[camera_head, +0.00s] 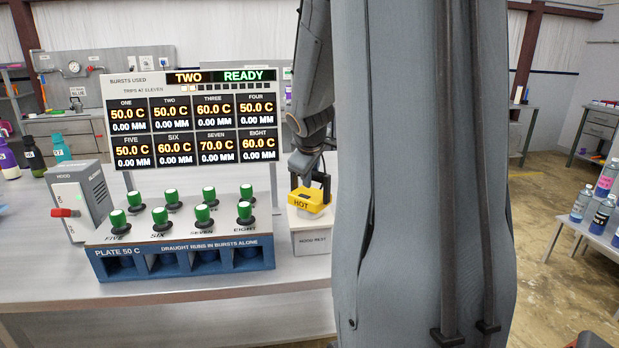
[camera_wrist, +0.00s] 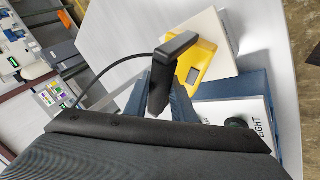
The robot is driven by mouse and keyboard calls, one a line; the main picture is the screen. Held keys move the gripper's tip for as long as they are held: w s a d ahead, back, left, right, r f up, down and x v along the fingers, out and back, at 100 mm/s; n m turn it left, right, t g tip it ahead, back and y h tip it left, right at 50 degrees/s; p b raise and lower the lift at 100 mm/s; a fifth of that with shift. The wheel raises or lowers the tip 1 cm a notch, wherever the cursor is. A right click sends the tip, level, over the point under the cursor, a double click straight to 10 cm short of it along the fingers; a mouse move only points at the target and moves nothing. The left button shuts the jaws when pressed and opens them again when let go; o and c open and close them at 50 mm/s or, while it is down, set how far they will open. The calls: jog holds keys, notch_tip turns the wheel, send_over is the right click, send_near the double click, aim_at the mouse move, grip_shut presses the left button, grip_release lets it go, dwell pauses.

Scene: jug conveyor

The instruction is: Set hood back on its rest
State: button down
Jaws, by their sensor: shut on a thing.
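The yellow hood (camera_head: 309,201), marked HOT, has a black handle and is at the hood rest (camera_head: 311,241), a pale block labelled HOOD REST. My gripper (camera_head: 305,169) comes down from above and is shut on the hood by its handle. The fingertips are partly hidden in the head view. In the wrist view the yellow hood (camera_wrist: 208,58) lies over the pale top of the rest (camera_wrist: 222,28). I cannot tell whether it is fully seated or slightly above the rest.
The blue plate rig (camera_head: 185,262) with several green-topped knobs stands left of the rest. A display board (camera_head: 190,120) reads TWO READY. A grey box labelled HOOD (camera_head: 78,200) with a red lever is farther left. Bottles (camera_head: 598,215) stand on a right-hand bench.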

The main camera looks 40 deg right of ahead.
jog(key=shift+f, duration=0.1)
jog(key=c, duration=1.5)
grip_release()
